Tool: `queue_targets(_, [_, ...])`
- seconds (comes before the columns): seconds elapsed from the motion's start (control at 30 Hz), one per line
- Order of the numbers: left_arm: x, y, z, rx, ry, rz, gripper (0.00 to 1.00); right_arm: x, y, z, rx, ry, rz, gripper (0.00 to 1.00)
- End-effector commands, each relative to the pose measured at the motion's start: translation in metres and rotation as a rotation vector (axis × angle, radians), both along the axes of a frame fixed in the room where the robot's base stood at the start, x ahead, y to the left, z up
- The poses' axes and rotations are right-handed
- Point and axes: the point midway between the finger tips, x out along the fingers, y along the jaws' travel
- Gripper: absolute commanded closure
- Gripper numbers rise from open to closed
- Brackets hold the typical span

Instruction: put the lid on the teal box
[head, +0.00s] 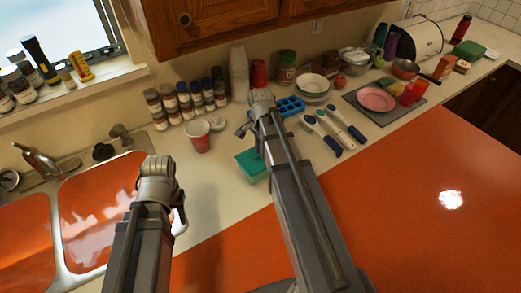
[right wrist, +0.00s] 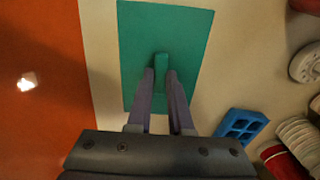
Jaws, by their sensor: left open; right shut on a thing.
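The teal lid (right wrist: 180,35) fills the upper middle of the right wrist view, a flat rectangle with a small raised handle (right wrist: 161,70). My right gripper (right wrist: 161,78) has its two fingers on either side of this handle and is shut on it. In the head view a teal block shape (head: 252,166) shows partly behind my right arm; I cannot tell there where lid and teal box divide, or whether the lid touches the box. My left gripper (head: 179,208) is over the counter beside the sink, open and empty, its fingers mostly hidden by my arm.
A blue compartment tray (head: 290,106) lies close beyond my right arm. A red cup (head: 199,138) and several spice jars (head: 185,105) stand to its left. Brushes (head: 335,130) lie to the right. The sink (head: 95,215) is left; the orange counter surface (head: 420,200) is clear.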

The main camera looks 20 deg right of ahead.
Motion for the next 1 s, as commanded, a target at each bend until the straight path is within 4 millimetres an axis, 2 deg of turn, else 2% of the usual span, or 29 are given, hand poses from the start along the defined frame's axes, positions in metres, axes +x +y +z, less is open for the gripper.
queue_targets(1.0, [0.0, 0.0, -0.0062, 0.0, 0.0, 0.0, 0.57, 0.0, 0.0001, -0.0062, 0.0, 0.0, 0.0, 1.0])
